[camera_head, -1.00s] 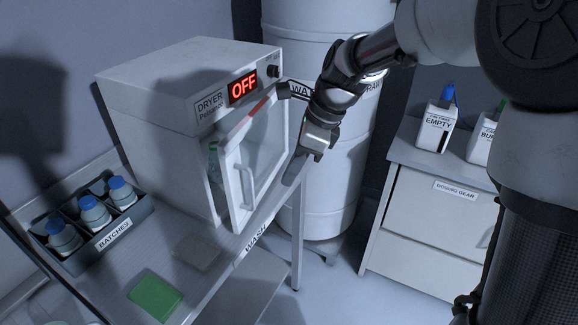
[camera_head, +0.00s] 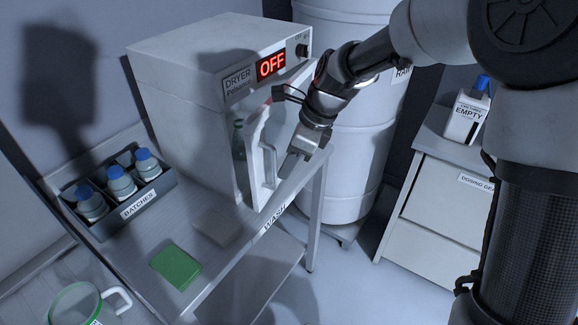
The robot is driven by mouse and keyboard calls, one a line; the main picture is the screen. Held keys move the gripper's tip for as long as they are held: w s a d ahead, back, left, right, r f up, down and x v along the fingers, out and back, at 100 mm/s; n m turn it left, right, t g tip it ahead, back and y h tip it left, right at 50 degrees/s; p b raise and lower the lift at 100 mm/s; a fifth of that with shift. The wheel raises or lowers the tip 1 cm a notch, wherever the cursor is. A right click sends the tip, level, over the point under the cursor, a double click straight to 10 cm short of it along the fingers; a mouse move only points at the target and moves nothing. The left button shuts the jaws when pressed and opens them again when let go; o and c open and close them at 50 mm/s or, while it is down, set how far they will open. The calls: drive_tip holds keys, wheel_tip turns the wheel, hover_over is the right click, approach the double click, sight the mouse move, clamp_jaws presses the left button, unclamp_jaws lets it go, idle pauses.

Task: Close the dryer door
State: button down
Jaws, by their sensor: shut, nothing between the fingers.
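The white dryer (camera_head: 185,95) stands on the bench at the middle left, its display reading OFF. Its door (camera_head: 253,180) stands ajar, with a gap at the left edge. A green bottle (camera_head: 239,140) shows inside through the gap. The door's upright handle (camera_head: 270,165) faces outward. My gripper (camera_head: 287,168) is shut and empty, pointing down and left just right of the handle, on the outer side of the door. I cannot tell whether it touches the door. My arm hides the door's right part.
A large white drum (camera_head: 350,150) stands behind my gripper. A dosing cabinet (camera_head: 430,210) is right.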

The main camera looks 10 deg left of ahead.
sight(261, 163)
drive_tip(key=shift+m+t, duration=0.4)
drive_tip(key=shift+m, duration=0.5)
drive_tip(key=a, duration=0.2)
drive_tip(key=a+p, duration=0.1)
drive_tip(key=a, duration=0.1)
drive_tip(key=a+p, duration=0.1)
drive_tip(key=a, duration=0.1)
drive_tip(key=shift+w+r, duration=0.1)
drive_tip(key=shift+w, duration=0.25)
drive_tip(key=shift+a, duration=0.1)
